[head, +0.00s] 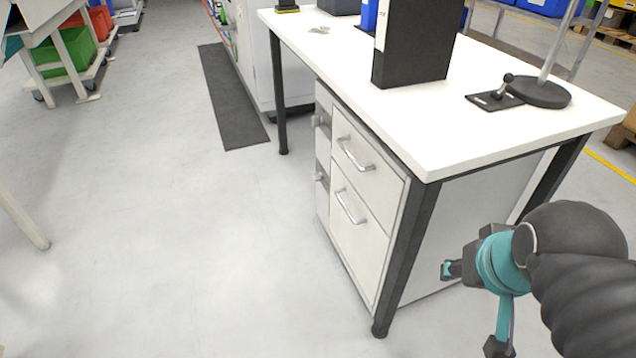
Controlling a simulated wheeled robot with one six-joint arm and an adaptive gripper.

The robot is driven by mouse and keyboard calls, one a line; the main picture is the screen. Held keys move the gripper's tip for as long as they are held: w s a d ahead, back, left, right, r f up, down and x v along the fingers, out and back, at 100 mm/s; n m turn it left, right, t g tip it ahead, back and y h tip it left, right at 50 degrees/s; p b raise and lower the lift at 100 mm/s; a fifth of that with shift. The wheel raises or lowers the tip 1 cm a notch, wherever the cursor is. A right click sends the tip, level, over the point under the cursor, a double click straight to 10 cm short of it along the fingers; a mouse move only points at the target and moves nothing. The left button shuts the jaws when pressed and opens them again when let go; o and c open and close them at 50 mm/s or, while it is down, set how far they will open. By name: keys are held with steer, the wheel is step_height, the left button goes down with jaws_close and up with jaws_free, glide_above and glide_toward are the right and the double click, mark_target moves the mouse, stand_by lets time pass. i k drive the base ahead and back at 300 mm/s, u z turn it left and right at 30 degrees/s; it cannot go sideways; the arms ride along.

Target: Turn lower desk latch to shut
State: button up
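The white desk (500,140) has a pale drawer unit under its left end. On the narrow left face of the unit sit two small grey latches, an upper one (318,121) and a lower one (320,177). The lower latch is small and seen at a slant, so I cannot tell how it is turned. My gripper (472,308) is at the lower right, in front of the desk's right side and well apart from the latches. Its two fingers are spread, with nothing seen between them.
The drawers have bar handles, an upper one (356,154) and a lower one (350,207). A black binder (415,45) and a lamp base (540,93) stand on the desk. A dark mat (232,95) lies beyond. The floor left of the drawers is clear.

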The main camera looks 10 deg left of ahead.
mark_target(317, 177)
steer(key=u, duration=0.05)
steer(key=k, duration=1.2)
steer(key=u, duration=0.75)
steer(key=i, duration=0.7)
steer(key=u, duration=0.85)
steer(key=i, duration=0.85)
steer(key=z, duration=0.6)
steer(key=i, duration=0.8)
steer(key=z, duration=0.65)
